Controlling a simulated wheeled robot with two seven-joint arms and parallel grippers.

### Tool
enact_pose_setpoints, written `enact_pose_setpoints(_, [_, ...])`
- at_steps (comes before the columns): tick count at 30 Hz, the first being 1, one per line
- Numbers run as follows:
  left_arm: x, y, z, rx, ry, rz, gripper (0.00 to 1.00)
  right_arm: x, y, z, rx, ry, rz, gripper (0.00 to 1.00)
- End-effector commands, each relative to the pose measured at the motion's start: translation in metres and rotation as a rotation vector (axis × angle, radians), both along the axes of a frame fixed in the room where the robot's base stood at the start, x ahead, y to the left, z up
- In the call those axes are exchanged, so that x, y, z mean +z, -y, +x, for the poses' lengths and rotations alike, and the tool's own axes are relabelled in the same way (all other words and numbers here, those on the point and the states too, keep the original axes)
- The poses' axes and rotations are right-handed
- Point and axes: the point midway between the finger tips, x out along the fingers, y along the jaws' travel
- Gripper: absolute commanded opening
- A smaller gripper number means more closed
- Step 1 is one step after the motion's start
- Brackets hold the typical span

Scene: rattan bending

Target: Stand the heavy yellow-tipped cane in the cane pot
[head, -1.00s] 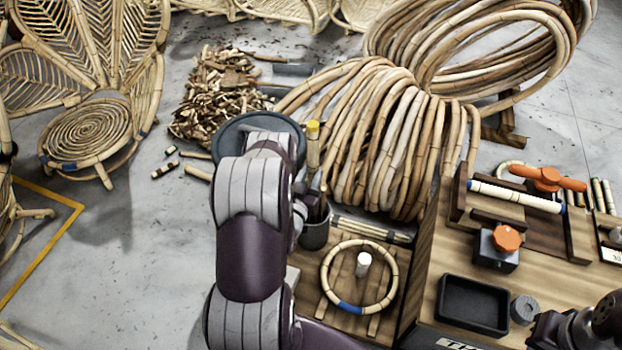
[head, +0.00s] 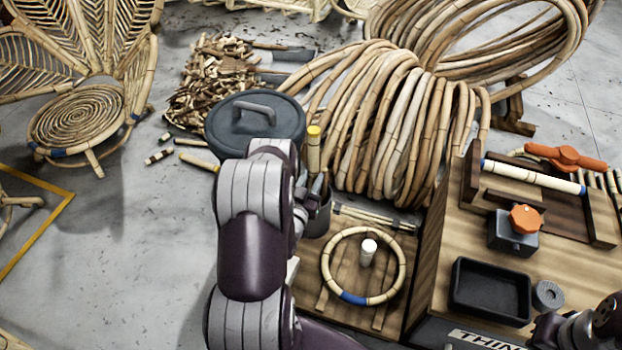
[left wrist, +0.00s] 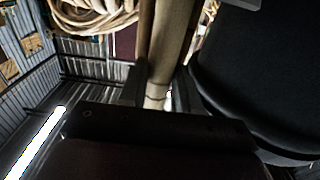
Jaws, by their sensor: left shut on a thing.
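The yellow-tipped cane (head: 314,152) stands about upright in the head view, yellow end up, beside my left arm. My left gripper is mostly hidden behind that arm in the head view. In the left wrist view my left gripper (left wrist: 158,92) is shut on the pale cane (left wrist: 172,45). The grey cane pot (head: 318,219) is just below the cane and partly behind my arm, with other dark pieces at its mouth. I cannot tell whether the cane's lower end is inside the pot. My right gripper is not in view; part of my right arm shows at the lower right.
A dark lidded drum (head: 240,128) stands close behind my left arm. A big rattan coil (head: 400,135) rises behind the pot. A cane ring (head: 330,279) lies on a board by the pot. A workbench with a black tray (head: 491,291) and orange-knobbed block (head: 513,232) is right.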

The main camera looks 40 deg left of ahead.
Motion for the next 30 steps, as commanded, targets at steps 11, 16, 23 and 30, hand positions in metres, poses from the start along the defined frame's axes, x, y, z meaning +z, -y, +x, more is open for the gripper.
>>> enact_pose_setpoints(11, [-0.047, 0.0, 0.0, 0.0, 0.0, 0.0, 0.0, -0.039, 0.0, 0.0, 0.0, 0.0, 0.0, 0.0])
enact_pose_setpoints(16, [-0.058, 0.0, 0.0, 0.0, 0.001, 0.0, 0.0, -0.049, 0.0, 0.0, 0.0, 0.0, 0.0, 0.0])
enact_pose_setpoints(23, [-0.059, 0.0, 0.0, 0.0, 0.001, 0.0, 0.0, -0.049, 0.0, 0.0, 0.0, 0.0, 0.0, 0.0])
enact_pose_setpoints(30, [-0.059, 0.0, 0.0, 0.0, 0.001, 0.0, 0.62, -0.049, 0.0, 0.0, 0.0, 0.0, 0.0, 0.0])
